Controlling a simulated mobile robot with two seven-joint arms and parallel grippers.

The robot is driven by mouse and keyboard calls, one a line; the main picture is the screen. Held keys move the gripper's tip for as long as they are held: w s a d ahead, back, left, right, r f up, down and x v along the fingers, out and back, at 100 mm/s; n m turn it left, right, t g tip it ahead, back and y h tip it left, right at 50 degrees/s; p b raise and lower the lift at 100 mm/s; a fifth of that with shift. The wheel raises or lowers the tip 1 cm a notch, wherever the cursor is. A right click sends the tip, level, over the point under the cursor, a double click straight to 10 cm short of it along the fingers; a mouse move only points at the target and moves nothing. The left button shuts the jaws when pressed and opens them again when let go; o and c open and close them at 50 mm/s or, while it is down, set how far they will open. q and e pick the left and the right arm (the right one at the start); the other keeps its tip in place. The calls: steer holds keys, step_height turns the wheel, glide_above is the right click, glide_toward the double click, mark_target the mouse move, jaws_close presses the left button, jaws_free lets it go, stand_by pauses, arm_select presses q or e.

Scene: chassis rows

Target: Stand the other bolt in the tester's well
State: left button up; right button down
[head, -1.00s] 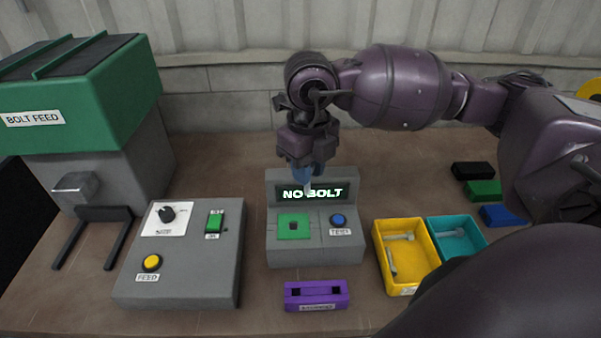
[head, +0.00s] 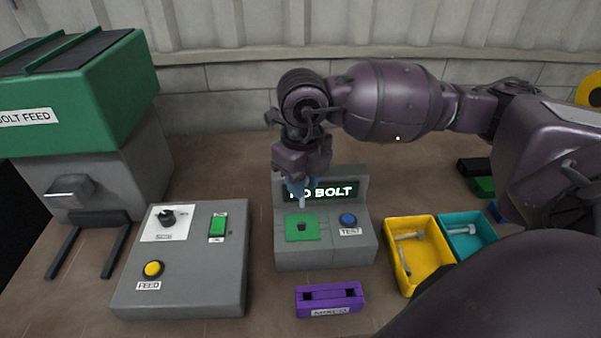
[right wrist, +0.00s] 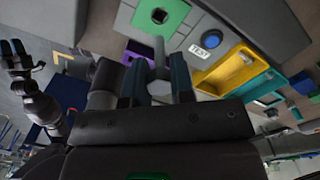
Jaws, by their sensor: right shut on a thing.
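My right gripper (head: 299,186) is shut on a bolt (head: 303,202), which hangs shank down just above the tester (head: 325,258). In the right wrist view the bolt (right wrist: 160,52) has its head between the fingers and its shank pointing towards the well. The well is a dark square hole (head: 301,228) in the tester's green plate (head: 291,235); the shank tip looks apart from it. The tester's screen (head: 335,190), partly hidden by the gripper, reads NO BOLT. My left gripper (right wrist: 15,55) shows small at the left of the right wrist view; its opening is unclear.
A blue TEST button (head: 348,219) is right of the well. A purple block with holes (head: 330,298) lies in front. A yellow bin (head: 424,275) with bolts and a teal bin (head: 478,240) stand right. The feed control box (head: 190,280) and green bolt feeder (head: 95,100) stand left.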

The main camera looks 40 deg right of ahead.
mark_target(302, 206)
step_height(302, 206, down, 2)
steer(key=shift+f+b, duration=0.1)
steer(key=shift+b, duration=0.35)
steer(key=shift+f, duration=0.45)
steer(key=shift+f+b, duration=0.6)
steer(key=shift+f, duration=0.5)
arm_select(q)
steer(key=shift+w+d+f+b, duration=0.1)
steer(key=shift+w+f+b, duration=0.1)
steer(key=shift+f, duration=0.3)
steer(key=shift+w+d+f+b, duration=0.1)
steer(key=shift+w+f+b, duration=0.1)
steer(key=shift+f, duration=0.25)
arm_select(e)
steer(key=shift+f, duration=0.15)
arm_select(q)
steer(key=shift+s+a, duration=0.1)
steer(key=shift+s, duration=0.05)
steer(key=shift+s+f+g+b, duration=0.1)
steer(key=shift+s+f+b, duration=0.15)
steer(key=shift+f, duration=0.3)
steer(key=shift+s+f+g+b, duration=0.1)
steer(key=shift+f+b, duration=0.3)
steer(key=shift+f, duration=0.15)
steer(key=shift+s+f+g+b, duration=0.1)
steer(key=shift+s+f+b, duration=0.15)
steer(key=shift+f, duration=0.3)
arm_select(e)
steer(key=shift+f, duration=2.1)
